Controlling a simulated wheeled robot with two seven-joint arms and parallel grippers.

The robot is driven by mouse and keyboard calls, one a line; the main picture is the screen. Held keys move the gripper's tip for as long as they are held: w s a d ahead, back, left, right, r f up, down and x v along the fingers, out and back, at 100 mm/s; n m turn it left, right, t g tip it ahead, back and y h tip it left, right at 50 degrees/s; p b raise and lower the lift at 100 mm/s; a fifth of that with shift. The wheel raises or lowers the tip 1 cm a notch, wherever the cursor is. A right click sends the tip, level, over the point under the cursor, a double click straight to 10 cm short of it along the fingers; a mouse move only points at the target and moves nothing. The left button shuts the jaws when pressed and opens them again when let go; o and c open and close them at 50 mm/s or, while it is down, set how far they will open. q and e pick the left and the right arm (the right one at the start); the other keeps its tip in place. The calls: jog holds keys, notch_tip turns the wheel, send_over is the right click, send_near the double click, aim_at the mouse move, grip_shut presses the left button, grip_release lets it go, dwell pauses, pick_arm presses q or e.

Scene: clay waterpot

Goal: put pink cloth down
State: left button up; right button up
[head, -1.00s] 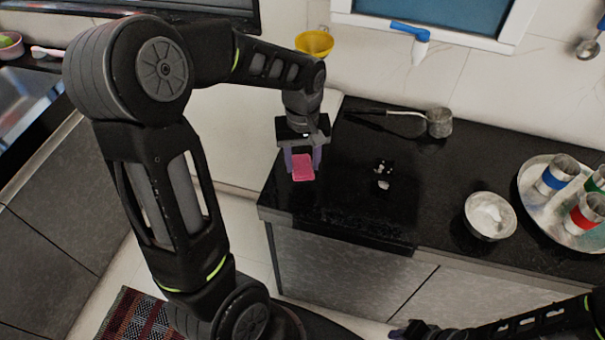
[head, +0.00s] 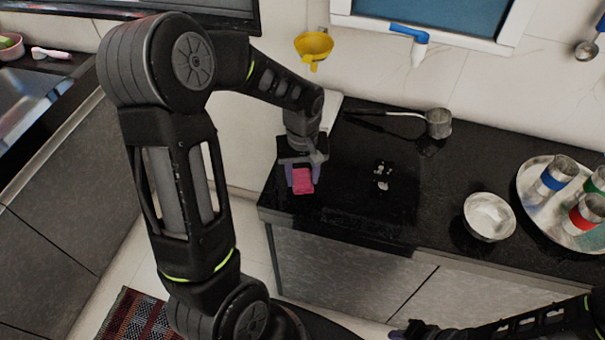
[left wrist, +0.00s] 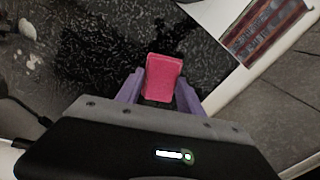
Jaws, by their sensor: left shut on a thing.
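The pink cloth (head: 303,181) is a small folded block between the purple fingers of my left gripper (head: 302,178), over the left end of the black counter (head: 345,205). My left gripper is shut on it. In the left wrist view the cloth (left wrist: 162,78) stands out between the fingertips of the left gripper (left wrist: 160,85), with the dark speckled counter (left wrist: 95,50) behind it. Whether the cloth touches the counter I cannot tell. My right gripper (head: 405,331) shows only in part at the bottom edge of the head view; its fingers are not clear.
Small black and white pieces (head: 383,176) lie to the right of the cloth. Further right are a metal bowl (head: 490,216) and a tray (head: 535,215) with several cups. A ladle (head: 437,124) lies behind. The counter's front edge is close to the cloth.

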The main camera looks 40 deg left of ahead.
aim_at(302, 178)
pick_arm(q)
jog(key=shift+f, duration=0.15)
jog(key=o, duration=1.3)
notch_tip(302, 178, up, 12)
jog(key=shift+r+b, duration=0.15)
jog(key=shift+b, duration=0.25)
